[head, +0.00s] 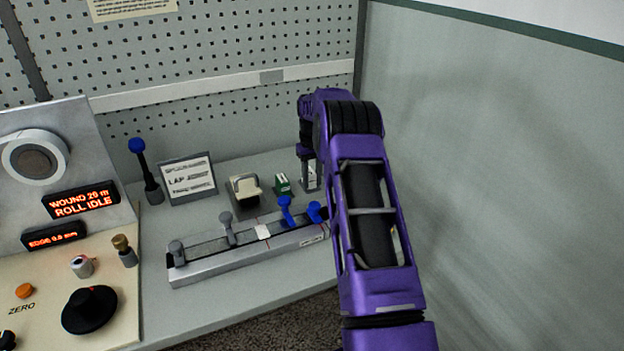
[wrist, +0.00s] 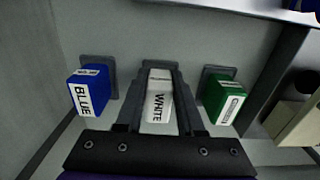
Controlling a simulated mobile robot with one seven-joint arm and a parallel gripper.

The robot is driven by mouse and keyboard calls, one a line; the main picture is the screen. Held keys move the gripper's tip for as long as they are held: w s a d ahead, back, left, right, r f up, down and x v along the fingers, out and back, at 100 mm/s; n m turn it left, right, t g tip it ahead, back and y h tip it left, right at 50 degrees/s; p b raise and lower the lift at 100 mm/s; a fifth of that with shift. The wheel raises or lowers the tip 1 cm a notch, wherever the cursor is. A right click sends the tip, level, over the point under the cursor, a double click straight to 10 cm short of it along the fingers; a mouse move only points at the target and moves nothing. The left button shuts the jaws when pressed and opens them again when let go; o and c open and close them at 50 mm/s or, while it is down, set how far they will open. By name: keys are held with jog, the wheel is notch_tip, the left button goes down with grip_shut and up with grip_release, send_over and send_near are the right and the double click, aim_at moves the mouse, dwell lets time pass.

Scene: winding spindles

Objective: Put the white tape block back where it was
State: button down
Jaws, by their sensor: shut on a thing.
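The white tape block (wrist: 158,98), lettered WHITE, is between the two fingers of my gripper (wrist: 160,76) in the wrist view. My gripper is shut on it. The block is in line with the middle grey base, between the blue block (wrist: 90,91) and the green block (wrist: 224,98). I cannot tell whether it touches that base. In the head view the white block (head: 310,170) shows in part below my gripper, right of the green block (head: 283,184). The blue block is hidden behind my arm there.
A rail (head: 250,250) with grey and blue levers lies in front of the blocks. A cream piece in a grey holder (head: 245,194) and a lettered sign (head: 187,178) stand to the left. The control panel (head: 70,290) is at far left. A wall (head: 490,170) is close on the right.

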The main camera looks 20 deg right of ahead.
aim_at(312, 175)
jog(key=shift+f, duration=0.1)
jog(key=c, duration=0.5)
grip_release()
notch_tip(312, 175, up, 12)
jog(key=shift+r+p, duration=0.2)
jog(key=shift+p, duration=0.2)
